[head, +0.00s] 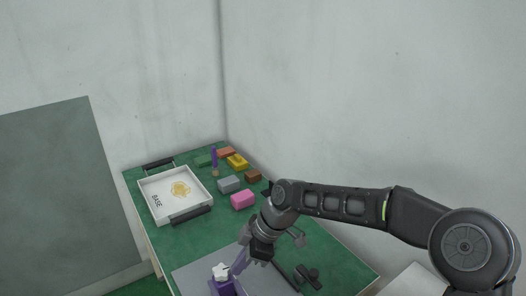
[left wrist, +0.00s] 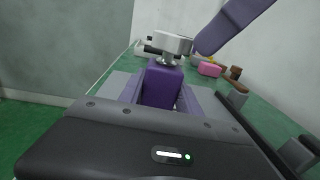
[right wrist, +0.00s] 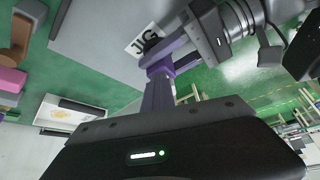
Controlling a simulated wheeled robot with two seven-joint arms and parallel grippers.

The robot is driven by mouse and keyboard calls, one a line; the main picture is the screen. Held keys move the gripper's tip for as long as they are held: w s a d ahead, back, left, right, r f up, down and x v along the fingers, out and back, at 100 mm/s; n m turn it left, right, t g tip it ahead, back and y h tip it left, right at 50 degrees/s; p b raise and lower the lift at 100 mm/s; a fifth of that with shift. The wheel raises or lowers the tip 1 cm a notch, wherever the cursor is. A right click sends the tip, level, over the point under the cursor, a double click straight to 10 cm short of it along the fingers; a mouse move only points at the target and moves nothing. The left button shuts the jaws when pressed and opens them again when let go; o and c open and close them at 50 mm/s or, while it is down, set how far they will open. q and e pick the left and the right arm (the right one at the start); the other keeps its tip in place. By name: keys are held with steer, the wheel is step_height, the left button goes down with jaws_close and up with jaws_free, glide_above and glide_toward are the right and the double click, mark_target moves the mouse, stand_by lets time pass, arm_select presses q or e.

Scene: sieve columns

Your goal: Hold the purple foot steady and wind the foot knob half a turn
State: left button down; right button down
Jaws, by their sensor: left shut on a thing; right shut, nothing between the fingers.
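The purple foot (left wrist: 163,84) stands upright in the left wrist view, with the pale grey foot knob (left wrist: 172,44) on top. In the head view the foot (head: 223,288) is at the bottom edge and its knob (head: 221,271) looks white. My left gripper (left wrist: 160,103) is shut on the foot, with a finger along each side. My right gripper (head: 237,264) is shut and empty, its purple fingers slanting down beside the knob. In the left wrist view the right fingertips (left wrist: 201,47) are at the knob's right side; I cannot tell whether they touch it.
Pink (head: 243,200), grey (head: 228,184) and yellow (head: 237,161) blocks and a purple upright piece (head: 214,158) stand behind. Dark fixtures (head: 308,276) lie right of the foot. A grey mat labelled JIG (right wrist: 144,41) lies under the work.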

steer(key=shift+s+a, duration=0.1)
steer(key=shift+s, duration=0.4)
steer(key=shift+s+a, duration=0.2)
steer(key=shift+s, duration=0.2)
steer(key=shift+d+r, duration=0.1)
steer(key=shift+d, duration=0.35)
steer(key=shift+d, duration=0.1)
